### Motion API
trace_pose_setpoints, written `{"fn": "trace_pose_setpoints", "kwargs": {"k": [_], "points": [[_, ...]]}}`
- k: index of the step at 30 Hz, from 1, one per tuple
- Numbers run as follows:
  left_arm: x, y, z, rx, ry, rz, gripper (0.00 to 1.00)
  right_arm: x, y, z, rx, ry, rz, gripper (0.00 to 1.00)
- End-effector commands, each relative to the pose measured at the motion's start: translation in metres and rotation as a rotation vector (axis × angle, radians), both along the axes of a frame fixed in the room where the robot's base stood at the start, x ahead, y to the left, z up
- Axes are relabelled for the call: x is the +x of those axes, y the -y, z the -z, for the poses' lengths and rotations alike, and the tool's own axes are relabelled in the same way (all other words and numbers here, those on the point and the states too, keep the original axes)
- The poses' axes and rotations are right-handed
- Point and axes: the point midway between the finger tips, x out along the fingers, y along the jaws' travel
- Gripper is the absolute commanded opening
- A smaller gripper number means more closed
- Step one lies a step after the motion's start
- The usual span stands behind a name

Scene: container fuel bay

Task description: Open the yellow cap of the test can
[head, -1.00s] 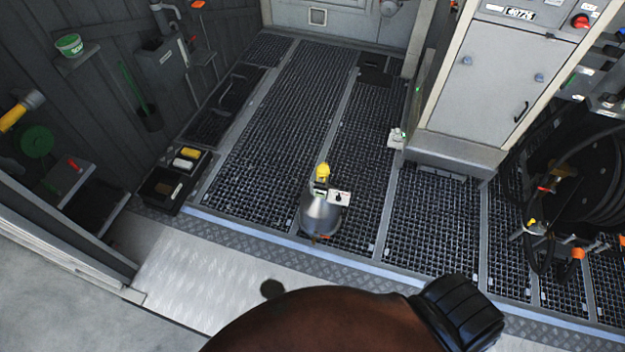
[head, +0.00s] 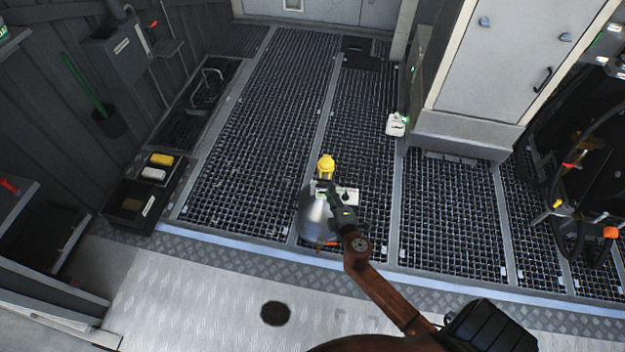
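The test can is a silver, cone-shaped can (head: 313,222) standing on the floor grating near the front edge of the grid. Its yellow cap (head: 326,166) shows at the top, on the far side of the can. My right gripper (head: 324,188) comes in from the lower right and is over the can, just nearer than the yellow cap. It hides part of the can's upper part. Its fingers are too small and dark to tell whether they are open, or whether they touch the can. My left gripper is not in view.
A white device (head: 348,196) lies behind my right gripper. A black tray (head: 130,205) stands at left, with a yellow block (head: 161,159) near it. A white canister (head: 396,124) stands by the grey cabinet (head: 500,75). A hose reel is at right. The grating around the can is mostly clear.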

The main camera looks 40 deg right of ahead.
Motion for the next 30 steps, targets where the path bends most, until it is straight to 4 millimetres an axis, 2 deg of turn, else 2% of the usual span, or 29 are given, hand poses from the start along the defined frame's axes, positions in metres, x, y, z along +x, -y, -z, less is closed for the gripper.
{"fn": "trace_pose_setpoints", "kwargs": {"k": [4, 13, 25, 30], "points": [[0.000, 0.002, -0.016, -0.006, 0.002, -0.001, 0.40, 0.021, 0.009, 0.006, -0.001, 0.001, 0.000, 0.24], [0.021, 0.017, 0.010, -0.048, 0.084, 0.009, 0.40, 0.057, 0.023, 0.016, 0.000, -0.002, 0.000, 0.24], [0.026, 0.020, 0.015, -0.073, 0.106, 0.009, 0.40, 0.063, 0.025, 0.017, 0.002, -0.001, 0.000, 0.23], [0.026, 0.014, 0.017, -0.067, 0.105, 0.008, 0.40, 0.063, 0.025, 0.017, 0.002, -0.001, 0.000, 0.12]]}}
